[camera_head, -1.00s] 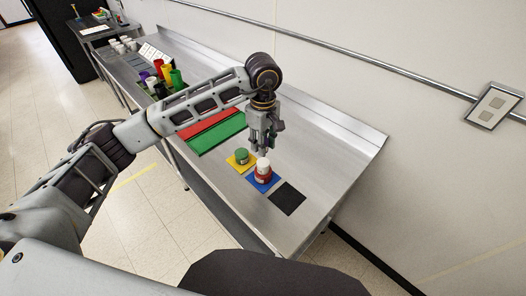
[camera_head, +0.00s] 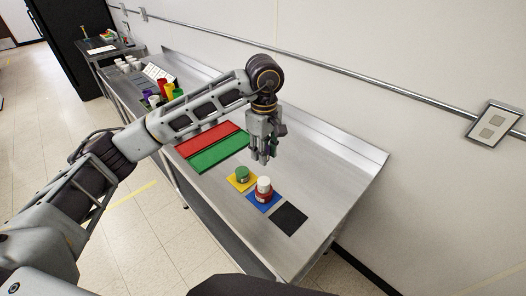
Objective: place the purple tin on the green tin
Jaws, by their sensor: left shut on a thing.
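A short green tin (camera_head: 242,174) stands upright on a yellow mat (camera_head: 236,185). Beside it, a white tin (camera_head: 264,183) sits on top of a red tin (camera_head: 264,196), on a blue mat (camera_head: 255,202). My left gripper (camera_head: 263,158) points down above the counter, just behind the tins and apart from them. It is shut, and what it holds is mostly hidden by the fingers, so I cannot make it out. I cannot clearly pick out a purple tin near the mats. My right gripper is out of view.
A black mat (camera_head: 289,219) lies bare at the near right. Red (camera_head: 207,138) and green (camera_head: 219,155) flat panels lie beyond the tins. Several coloured cups, with a purple one (camera_head: 148,95), stand further left. The metal counter (camera_head: 325,165) is clear at right; a wall backs it.

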